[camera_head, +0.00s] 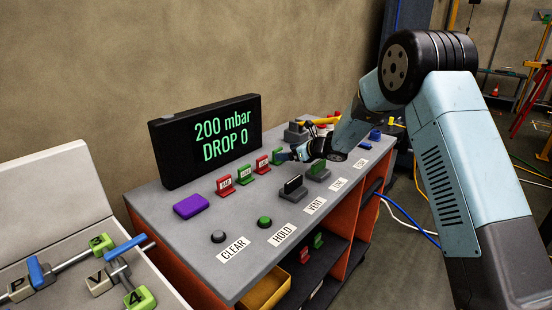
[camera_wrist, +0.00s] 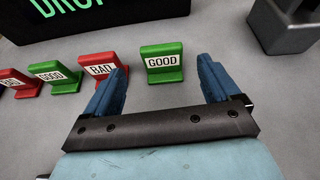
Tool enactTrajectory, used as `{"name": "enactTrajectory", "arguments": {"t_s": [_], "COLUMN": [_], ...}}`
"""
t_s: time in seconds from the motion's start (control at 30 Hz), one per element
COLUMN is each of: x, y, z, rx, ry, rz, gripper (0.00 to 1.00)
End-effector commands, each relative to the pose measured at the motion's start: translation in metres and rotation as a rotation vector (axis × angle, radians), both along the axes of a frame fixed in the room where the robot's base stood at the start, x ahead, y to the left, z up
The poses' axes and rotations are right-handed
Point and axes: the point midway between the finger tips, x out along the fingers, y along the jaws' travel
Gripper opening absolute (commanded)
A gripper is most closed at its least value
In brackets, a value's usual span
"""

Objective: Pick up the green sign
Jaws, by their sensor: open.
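A green sign reading GOOD (camera_wrist: 162,64) stands upright on the grey bench top in the wrist view. My gripper (camera_wrist: 164,80) is open, with one blue finger to the left and one to the right of that sign. The sign is slightly ahead of the fingertips and apart from them. A second green GOOD sign (camera_wrist: 59,74) stands further left, between two red BAD signs. In the head view, the second green sign (camera_head: 245,175) shows clearly; my gripper (camera_head: 288,155) is by the nearer-to-arm green sign (camera_head: 277,157), which it partly hides.
A red BAD sign (camera_wrist: 103,68) stands close beside the left finger. The display (camera_head: 205,139) reads 200 mbar, DROP 0 and stands behind the signs. A purple block (camera_head: 191,206), buttons and labels lie on the bench (camera_head: 200,258). A grey block (camera_wrist: 285,25) is at the right.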

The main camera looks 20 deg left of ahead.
Motion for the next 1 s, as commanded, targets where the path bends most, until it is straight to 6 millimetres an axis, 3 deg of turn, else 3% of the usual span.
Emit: {"name": "enactTrajectory", "arguments": {"t_s": [0.47,0.8,1.0], "x": [0.015,0.031,0.034], "y": [0.030,0.066,0.072], "z": [-0.024,-0.040,-0.043], "rx": [0.023,0.021,0.022], "ry": [0.038,0.036,0.037], "rz": [-0.030,-0.027,-0.028], "gripper": [0.89,0.89,0.89]}}
